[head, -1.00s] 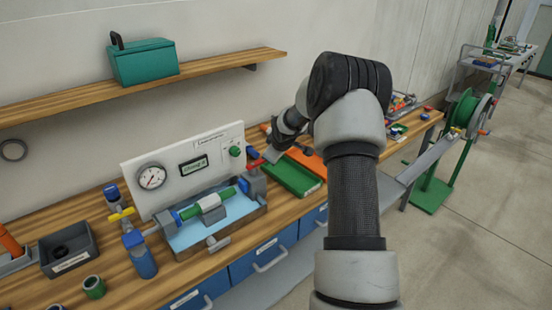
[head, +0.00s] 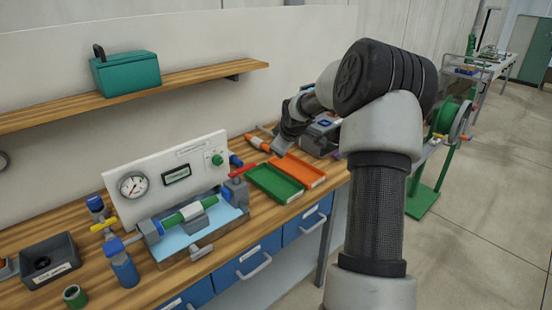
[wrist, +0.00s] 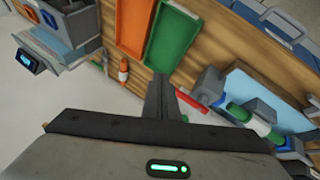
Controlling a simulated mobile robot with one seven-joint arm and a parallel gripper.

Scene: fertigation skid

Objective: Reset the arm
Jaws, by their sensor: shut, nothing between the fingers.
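My gripper (head: 281,146) is above the workbench, near the far end of the green tray and to the right of the test rig's panel. Its fingers are together, with nothing held between them. In the wrist view the shut fingers (wrist: 165,82) point toward the bench, with the trays beyond them. My arm reaches up on the right of the head view, bends at a dark joint and runs down toward the bench. The fingertips look clear of the bench top.
The rig (head: 170,185) has a gauge, a small screen, a clamped green-and-white pipe piece and a red handle (head: 243,170). Green (head: 272,184) and orange (head: 300,172) trays lie beside it. A shelf (head: 200,83) with a teal toolbox (head: 127,73) is above. A hose reel (head: 450,120) stands right.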

